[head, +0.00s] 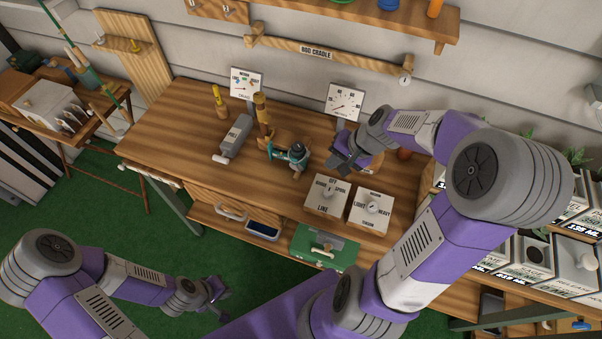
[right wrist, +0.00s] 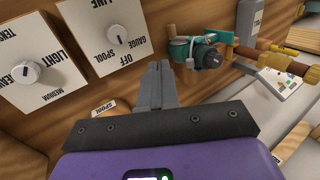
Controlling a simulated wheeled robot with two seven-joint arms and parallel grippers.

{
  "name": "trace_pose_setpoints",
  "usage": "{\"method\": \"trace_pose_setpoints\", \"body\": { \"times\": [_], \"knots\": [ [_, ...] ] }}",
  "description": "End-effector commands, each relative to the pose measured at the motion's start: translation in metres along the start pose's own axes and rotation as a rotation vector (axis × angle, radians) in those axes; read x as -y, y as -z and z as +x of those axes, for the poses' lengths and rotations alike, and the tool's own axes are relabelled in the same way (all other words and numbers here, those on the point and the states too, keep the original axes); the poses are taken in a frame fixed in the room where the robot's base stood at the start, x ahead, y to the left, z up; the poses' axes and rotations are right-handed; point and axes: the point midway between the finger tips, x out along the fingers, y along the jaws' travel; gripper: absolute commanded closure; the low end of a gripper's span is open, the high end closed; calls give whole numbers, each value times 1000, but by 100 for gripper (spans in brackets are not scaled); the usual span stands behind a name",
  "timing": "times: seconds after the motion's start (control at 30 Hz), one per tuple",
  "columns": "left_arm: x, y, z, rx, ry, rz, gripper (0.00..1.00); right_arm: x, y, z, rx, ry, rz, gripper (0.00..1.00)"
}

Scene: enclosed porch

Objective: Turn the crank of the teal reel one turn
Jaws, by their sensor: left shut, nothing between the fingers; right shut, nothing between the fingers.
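The teal reel (head: 293,154) is mounted on a wooden stand on the workbench, right of a grey motor-like block. It also shows in the right wrist view (right wrist: 195,50), with a dark round part facing the camera and a small light knob, seemingly the crank's, beside it. My right gripper (head: 340,165) is to the right of the reel, apart from it. Its fingers are closed together and empty, and in the right wrist view its fingertips (right wrist: 157,72) end short of the reel. My left gripper (head: 218,296) is shut and empty, low over the green floor, away from the bench.
The line/spool dial box (head: 325,197) and the tension dial box (head: 370,210) stand in front of the right gripper. The grey block (head: 234,137) stands left of the reel. Gauge cards (head: 346,103) stand behind.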

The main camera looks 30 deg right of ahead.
Motion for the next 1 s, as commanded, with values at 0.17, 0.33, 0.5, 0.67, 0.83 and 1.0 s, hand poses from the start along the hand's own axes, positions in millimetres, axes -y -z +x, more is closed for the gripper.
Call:
{"method": "trace_pose_setpoints", "body": {
  "times": [0.17,0.33,0.5,0.67,0.83,1.0],
  "knots": [
    [1,0,4,1,0,0,100,-2,0,16,3,-1,1,100],
    [3,0,9,1,0,0,100,-2,-1,50,7,-1,0,100],
    [5,0,13,1,0,1,100,-1,-2,86,7,0,-2,100],
    [5,0,14,1,0,0,100,6,-1,113,4,1,-5,100],
    [5,0,14,1,0,0,100,14,-1,130,2,0,-3,100],
    [5,0,14,1,0,0,100,18,0,136,-1,1,-1,100]
  ]
}}
